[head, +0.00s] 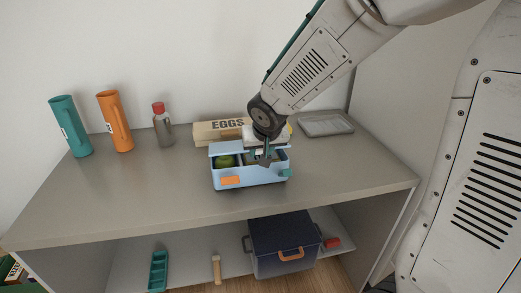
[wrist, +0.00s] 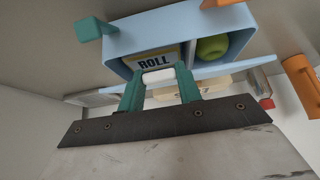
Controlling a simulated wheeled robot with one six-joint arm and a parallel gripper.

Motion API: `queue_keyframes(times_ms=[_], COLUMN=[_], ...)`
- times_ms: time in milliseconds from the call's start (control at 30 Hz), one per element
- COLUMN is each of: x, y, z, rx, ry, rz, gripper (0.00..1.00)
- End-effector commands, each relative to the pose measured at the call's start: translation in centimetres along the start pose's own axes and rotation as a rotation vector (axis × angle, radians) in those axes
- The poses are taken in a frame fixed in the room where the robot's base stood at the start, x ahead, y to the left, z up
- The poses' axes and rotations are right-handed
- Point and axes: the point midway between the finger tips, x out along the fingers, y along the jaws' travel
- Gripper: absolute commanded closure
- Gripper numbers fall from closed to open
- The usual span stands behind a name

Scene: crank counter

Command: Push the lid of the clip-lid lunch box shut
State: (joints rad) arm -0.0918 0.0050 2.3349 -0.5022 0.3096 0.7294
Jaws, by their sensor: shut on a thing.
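The light-blue lunch box (head: 262,178) stands on the counter with its inside exposed. A green fruit (head: 226,160) and a block marked ROLL (wrist: 155,60) lie inside. The pale-blue lid (head: 228,148) is open at the box's back edge; the wrist view shows part of it (wrist: 235,67). The box has an orange clip (head: 230,181) in front and a teal clip (head: 286,173) at the right. My gripper (wrist: 159,82) is over the box's back right part, its teal fingers shut on a small white piece (wrist: 158,75). I cannot tell whether this piece belongs to the lid.
An egg carton (head: 220,131) stands behind the box, and a grey tray (head: 326,123) lies at the back right. A teal jug (head: 71,127), orange jug (head: 115,121) and red-capped bottle (head: 162,125) stand at the left. The counter (head: 130,190) is clear at the front left.

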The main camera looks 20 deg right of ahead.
Motion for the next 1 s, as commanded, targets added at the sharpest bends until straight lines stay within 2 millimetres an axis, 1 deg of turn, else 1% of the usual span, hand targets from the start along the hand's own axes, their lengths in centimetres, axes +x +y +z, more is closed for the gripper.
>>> queue_keyframes(times_ms=[100,133,167,200,500,633,767,1000], x=[0.0,0.0,0.0,0.0,-0.1,-0.6,-1.7,-4.7], y=[0.0,0.0,0.0,-0.1,-0.2,-0.3,-0.3,-0.2], z=[0.0,0.0,0.0,0.0,0.0,0.0,-0.1,-0.1], rx=[0.001,0.001,0.001,0.0,-0.002,-0.002,-0.003,-0.002], ry=[0.0,0.0,0.0,0.0,0.001,0.001,0.004,0.004], rz=[0.0,0.0,0.0,0.0,-0.002,-0.002,-0.002,-0.002], gripper=[1.0,0.63,0.55,0.44,0.44,0.44,0.44,0.44])
